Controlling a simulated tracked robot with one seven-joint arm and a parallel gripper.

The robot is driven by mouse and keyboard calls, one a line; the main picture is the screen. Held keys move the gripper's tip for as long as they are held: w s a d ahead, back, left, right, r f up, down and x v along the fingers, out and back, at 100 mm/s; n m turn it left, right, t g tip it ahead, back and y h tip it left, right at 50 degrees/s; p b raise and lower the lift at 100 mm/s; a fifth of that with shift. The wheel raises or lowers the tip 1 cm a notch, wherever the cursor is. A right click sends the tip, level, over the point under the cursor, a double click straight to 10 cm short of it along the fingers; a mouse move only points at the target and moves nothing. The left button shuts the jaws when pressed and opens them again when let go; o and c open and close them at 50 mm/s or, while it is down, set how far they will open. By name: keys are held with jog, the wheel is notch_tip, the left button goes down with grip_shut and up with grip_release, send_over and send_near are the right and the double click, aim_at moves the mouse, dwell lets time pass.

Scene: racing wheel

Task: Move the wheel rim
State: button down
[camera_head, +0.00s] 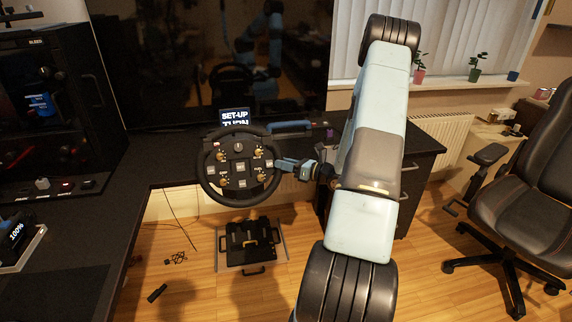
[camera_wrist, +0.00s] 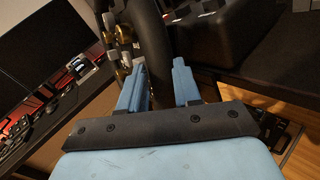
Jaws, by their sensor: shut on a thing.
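The racing wheel's black rim (camera_head: 205,175) stands upright in front of the dark desk in the head view. Its hub face (camera_head: 240,172) carries several knobs and buttons, with a small lit "SET-UP" screen (camera_head: 235,118) above. My gripper (camera_head: 282,165) reaches in from the right and is shut on the rim's right side. In the wrist view the rim (camera_wrist: 154,45) passes between the two blue fingers of my gripper (camera_wrist: 165,85). The gold and grey knobs show just left of the rim there. My arm hides part of the area right of the wheel.
A pedal set (camera_head: 250,243) lies on the wooden floor below the wheel. A black office chair (camera_head: 530,185) stands at the right. A large dark monitor (camera_head: 170,70) is behind the wheel. A black cabinet (camera_head: 50,100) stands at the left. Cables (camera_head: 180,225) lie on the floor.

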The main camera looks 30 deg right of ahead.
jog(key=shift+s+a+f+m+t, duration=0.15)
jog(key=shift+s+f+m+t, duration=0.05)
jog(key=shift+f+m+t, duration=0.25)
jog(key=shift+s+a+f+m+t, duration=0.15)
jog(key=shift+f+m+t, duration=0.15)
jog(key=shift+f, duration=0.25)
jog(key=c, duration=0.8)
grip_release()
jog(key=shift+d, duration=0.1)
jog(key=v, duration=1.3)
jog(key=shift+s+d, duration=0.15)
jog(key=shift+s, duration=0.2)
